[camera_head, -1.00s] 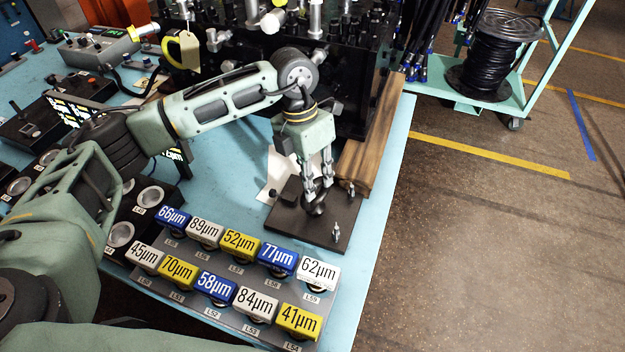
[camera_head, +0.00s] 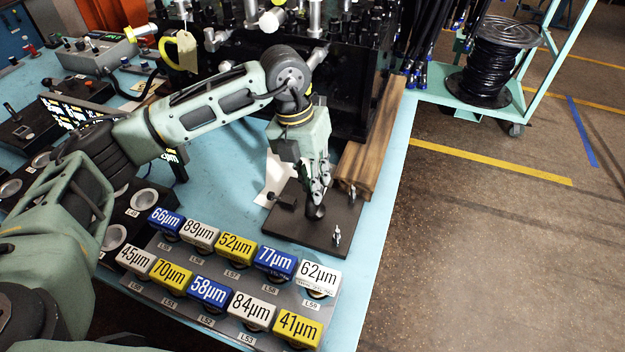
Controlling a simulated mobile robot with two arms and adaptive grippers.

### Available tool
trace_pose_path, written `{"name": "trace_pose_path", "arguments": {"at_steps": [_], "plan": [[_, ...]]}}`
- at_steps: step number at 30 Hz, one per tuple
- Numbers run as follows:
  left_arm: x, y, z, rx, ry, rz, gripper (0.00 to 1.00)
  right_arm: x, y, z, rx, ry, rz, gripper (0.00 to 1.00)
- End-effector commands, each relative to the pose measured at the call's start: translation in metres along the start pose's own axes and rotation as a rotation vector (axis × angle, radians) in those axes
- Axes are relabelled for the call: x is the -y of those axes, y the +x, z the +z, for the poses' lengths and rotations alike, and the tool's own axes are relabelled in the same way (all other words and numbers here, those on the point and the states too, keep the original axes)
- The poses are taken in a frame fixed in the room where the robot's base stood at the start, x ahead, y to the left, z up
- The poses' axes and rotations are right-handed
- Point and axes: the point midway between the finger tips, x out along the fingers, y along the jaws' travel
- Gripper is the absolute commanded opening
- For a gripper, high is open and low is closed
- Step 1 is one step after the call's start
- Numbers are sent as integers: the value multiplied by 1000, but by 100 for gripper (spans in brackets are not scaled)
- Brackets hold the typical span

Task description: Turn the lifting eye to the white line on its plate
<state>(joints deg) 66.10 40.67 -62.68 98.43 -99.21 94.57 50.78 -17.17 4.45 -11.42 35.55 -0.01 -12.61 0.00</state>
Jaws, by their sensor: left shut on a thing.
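The lifting eye (camera_head: 315,212) stands on a dark flat plate (camera_head: 290,226) near the right edge of the blue table. Only its dark lower part shows. My left gripper (camera_head: 318,194) points down over the plate and is shut on the eye, its fingers hiding the top. I cannot make out the white line on the plate. My right gripper is not in view.
Two small silver clamps (camera_head: 337,236) and a dark knob (camera_head: 285,201) sit on the plate. A wooden block (camera_head: 368,155) lies behind it. A rack of labelled blocks (camera_head: 208,291) stands in front. A black machine rises behind.

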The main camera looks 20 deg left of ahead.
Motion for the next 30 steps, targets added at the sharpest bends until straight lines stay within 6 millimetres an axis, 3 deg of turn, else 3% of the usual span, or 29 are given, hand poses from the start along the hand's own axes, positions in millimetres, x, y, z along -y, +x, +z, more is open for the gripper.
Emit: {"name": "trace_pose_path", "arguments": {"at_steps": [6, 7, 13, 23, 30], "plan": [[0, -2, 1, 5, 0, -1, 0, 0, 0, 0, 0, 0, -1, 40], [0, -2, 1, 5, 0, -1, 17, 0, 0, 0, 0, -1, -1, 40], [0, -1, 1, 3, 1, -1, 35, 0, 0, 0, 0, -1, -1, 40], [0, -2, 1, 2, 1, 0, 36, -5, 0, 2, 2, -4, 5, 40], [0, -35, 2, 7, 1, -1, 36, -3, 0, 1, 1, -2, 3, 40]]}}
